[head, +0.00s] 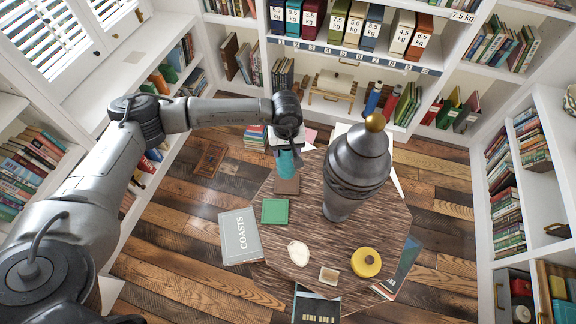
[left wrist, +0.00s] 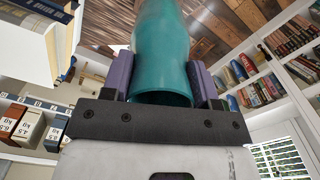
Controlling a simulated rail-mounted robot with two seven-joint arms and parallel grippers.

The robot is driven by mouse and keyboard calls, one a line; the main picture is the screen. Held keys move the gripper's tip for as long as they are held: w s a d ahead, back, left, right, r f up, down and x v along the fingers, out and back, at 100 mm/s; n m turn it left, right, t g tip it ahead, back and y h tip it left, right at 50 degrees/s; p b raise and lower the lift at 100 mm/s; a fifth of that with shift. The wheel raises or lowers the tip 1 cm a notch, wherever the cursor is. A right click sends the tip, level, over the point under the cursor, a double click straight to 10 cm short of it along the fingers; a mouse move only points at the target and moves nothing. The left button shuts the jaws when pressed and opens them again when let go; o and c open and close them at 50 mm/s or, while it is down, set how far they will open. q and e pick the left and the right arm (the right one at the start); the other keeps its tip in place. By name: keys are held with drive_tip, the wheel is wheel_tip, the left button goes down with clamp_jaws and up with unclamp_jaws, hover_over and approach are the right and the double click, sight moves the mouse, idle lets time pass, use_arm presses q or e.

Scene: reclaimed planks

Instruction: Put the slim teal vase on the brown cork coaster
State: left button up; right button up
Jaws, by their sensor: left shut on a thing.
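The slim teal vase (head: 287,164) hangs below my left gripper (head: 286,144) in the head view, over the far left part of the table. In the left wrist view the vase (left wrist: 163,45) sits between the two purple fingers of my left gripper (left wrist: 160,76), its open rim towards the camera. The gripper is shut on it. A brown square coaster (head: 287,187) lies just below the vase in the head view. The vase's lower end overlaps the coaster's far edge in the picture; I cannot tell whether they touch. My right gripper is not in view.
The table (head: 316,208) also bears a green square (head: 275,211), a tall grey lidded urn (head: 357,165), a yellow round thing (head: 366,262), a white piece (head: 298,253) and a small tan block (head: 328,275). A grey book (head: 241,236) lies left of it. Bookshelves surround the table.

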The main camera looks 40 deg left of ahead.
sight(287, 163)
use_arm(q)
wheel_tip(287, 163, down, 3)
drive_tip(key=shift+s+d+f, duration=0.1)
drive_tip(key=shift+s+f, duration=0.05)
drive_tip(key=shift+f, duration=2)
drive_tip(key=shift+f, duration=0.15)
drive_tip(key=o, duration=1.4)
wheel_tip(287, 163, up, 12)
drive_tip(key=shift+r, duration=0.2)
